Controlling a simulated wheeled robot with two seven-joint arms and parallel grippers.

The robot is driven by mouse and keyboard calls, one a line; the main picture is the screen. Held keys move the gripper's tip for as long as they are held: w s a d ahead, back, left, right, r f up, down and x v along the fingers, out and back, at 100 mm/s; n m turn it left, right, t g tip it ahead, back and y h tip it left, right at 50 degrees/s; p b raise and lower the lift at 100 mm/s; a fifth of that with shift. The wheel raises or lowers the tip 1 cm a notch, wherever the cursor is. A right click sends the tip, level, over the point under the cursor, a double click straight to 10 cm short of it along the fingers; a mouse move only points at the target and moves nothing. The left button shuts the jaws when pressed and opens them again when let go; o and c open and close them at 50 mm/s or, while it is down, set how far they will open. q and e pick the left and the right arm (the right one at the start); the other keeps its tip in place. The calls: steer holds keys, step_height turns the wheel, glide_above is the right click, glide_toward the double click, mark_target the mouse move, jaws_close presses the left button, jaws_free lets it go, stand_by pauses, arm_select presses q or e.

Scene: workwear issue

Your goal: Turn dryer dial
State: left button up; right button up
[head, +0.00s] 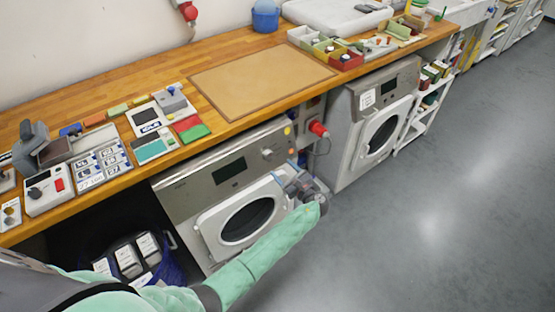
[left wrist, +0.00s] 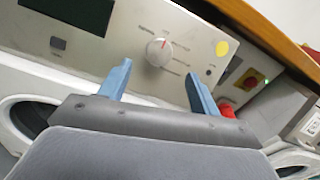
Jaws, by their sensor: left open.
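The dryer dial (left wrist: 159,52) is a round silver knob with a red mark at its top, on the grey front panel of the near dryer. In the head view the dial (head: 267,152) sits at the right end of that panel, beside a dark display (head: 229,171). My left gripper (head: 297,182) is in front of the dryer's upper right part. In the left wrist view its two blue fingers (left wrist: 158,84) are spread apart, with the dial beyond and between them, apart from them. Nothing is between the fingers. My right gripper is not in view.
The wooden worktop (head: 105,90) overhangs the dryers, with boxes, cards and trays on it. The grey floor (head: 430,220) to the right is clear.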

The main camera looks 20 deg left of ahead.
mark_target(271, 158)
arm_select(q)
steer(key=p+x, duration=0.2)
steer(key=x, duration=0.3)
steer(key=shift+w+a+r, duration=0.1)
steer(key=shift+w+a, duration=0.05)
steer(key=shift+w, duration=0.05)
steer(key=shift+w+a, duration=0.35)
steer(key=shift+a, duration=0.25)
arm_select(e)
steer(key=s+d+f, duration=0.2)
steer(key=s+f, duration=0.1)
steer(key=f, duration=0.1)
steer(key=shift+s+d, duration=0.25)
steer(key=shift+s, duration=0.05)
arm_select(q)
steer(key=shift+c, duration=0.2)
steer(key=c, duration=0.9)
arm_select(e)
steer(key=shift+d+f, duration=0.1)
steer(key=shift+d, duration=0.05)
